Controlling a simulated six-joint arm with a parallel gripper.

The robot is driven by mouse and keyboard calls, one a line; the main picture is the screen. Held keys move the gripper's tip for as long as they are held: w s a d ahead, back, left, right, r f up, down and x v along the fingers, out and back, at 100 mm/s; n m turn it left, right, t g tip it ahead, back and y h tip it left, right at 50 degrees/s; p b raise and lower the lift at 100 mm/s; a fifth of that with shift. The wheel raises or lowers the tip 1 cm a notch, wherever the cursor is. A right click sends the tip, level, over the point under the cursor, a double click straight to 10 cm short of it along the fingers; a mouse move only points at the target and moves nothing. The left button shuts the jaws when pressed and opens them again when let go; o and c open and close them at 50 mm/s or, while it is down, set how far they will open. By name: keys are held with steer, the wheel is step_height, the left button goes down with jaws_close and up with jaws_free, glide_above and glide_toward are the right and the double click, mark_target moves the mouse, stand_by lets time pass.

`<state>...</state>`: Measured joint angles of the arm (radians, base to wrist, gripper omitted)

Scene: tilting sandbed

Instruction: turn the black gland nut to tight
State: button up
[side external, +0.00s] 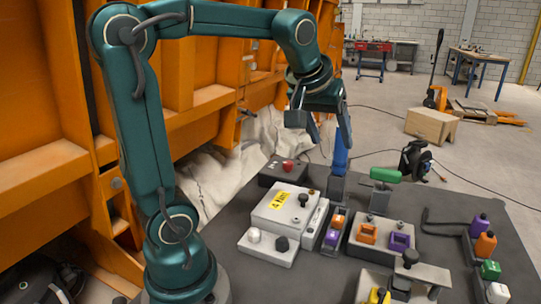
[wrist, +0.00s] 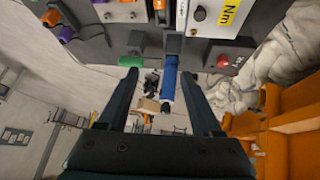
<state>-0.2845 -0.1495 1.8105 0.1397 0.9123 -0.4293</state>
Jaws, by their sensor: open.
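My gripper (side external: 330,142) is open and empty, above the back part of the dark bench, with its fingers pointing down. In the wrist view its two dark fingers (wrist: 158,76) stand wide apart, with a blue upright handle (wrist: 168,82) showing between them. I cannot tell for sure which part is the black gland nut. Black knobs show on the low white box (side external: 281,243), on the grey box with the yellow label (side external: 303,200) and on the grey block at the front (side external: 411,257). My gripper is apart from all of these.
The blue handle (side external: 341,153) rises close beside my gripper. A green-handled part (side external: 385,175), a dark box with a red button (side external: 287,166) and purple and orange blocks (side external: 368,233) crowd the bench (side external: 455,195). An orange steel wall stands left.

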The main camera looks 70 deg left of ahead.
steer(key=w+a+f+n+y, duration=0.1)
steer(key=w+a+n, duration=0.15)
steer(key=a, duration=0.35)
steer(key=n+g, duration=0.4)
glide_above(288, 163)
steer(key=d, duration=0.3)
steer(key=shift+m, duration=0.25)
steer(key=f, duration=1)
steer(key=shift+s+a, duration=0.15)
steer(key=shift+s, duration=0.1)
steer(key=x, duration=0.6)
steer(key=shift+s+a, duration=0.15)
steer(key=shift+s, duration=0.15)
steer(key=shift+r+m, duration=0.2)
steer(key=shift+m, duration=0.2)
steer(key=m, duration=0.2)
steer(key=m+t+h, duration=0.1)
steer(key=m, duration=0.1)
steer(key=shift+s+m+t, duration=0.2)
steer(key=shift+m+t, duration=0.1)
steer(key=m, duration=0.2)
steer(key=m+h, duration=0.1)
steer(key=m, duration=0.1)
steer(key=m+t+h, duration=0.1)
steer(key=m, duration=0.1)
steer(key=shift+a+m, duration=0.3)
